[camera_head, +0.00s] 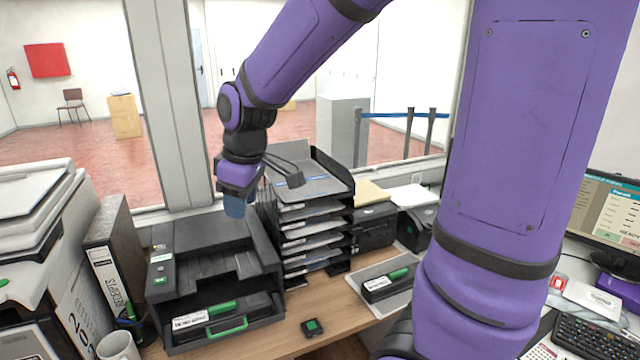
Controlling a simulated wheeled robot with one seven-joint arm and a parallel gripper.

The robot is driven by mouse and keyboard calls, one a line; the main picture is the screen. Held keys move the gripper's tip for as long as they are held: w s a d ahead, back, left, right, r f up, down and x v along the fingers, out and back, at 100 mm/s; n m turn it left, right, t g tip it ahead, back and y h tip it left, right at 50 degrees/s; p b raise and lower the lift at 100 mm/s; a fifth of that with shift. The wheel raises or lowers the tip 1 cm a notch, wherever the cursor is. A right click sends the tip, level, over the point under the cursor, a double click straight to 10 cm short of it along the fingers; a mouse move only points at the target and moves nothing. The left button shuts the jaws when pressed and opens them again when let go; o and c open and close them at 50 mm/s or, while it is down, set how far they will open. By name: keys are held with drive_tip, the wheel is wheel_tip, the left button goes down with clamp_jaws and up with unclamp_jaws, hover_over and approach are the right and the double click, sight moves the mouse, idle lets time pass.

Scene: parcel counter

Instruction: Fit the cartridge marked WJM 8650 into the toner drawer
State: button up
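A black printer (205,243) stands on the counter at the left centre. Its toner drawer, with a green handle (227,328), is at the lower front and appears open. A black cartridge with a white label and a green strip (222,308) lies in the drawer area. A second black cartridge with a white label and a green end (388,284) lies on a grey mat (402,305) right of it. The lettering on both labels is too small to read. My gripper (236,206) hangs above the printer's back right, pointing down, clear of both cartridges. Its finger gap is not visible.
A tall stack of black paper trays (318,232) stands right of the printer, close to my gripper. A small black block with a green top (312,327) lies on the counter between printer and mat. A binder (112,275) and a mug (119,347) stand left.

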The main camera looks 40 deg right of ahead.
drive_tip(key=s+d+r+m+t, duration=0.1)
drive_tip(key=s+r+m, duration=0.2)
drive_tip(key=s, duration=0.6)
drive_tip(key=s+d+r+m+t, duration=0.1)
drive_tip(key=s+r+m, duration=0.3)
drive_tip(key=s, duration=0.5)
drive_tip(key=shift+s+d+r+m+t+h, duration=0.15)
drive_tip(key=shift+d+r+m+t+h, duration=0.2)
drive_tip(key=shift+d+r, duration=0.3)
drive_tip(key=shift+a, duration=0.1)
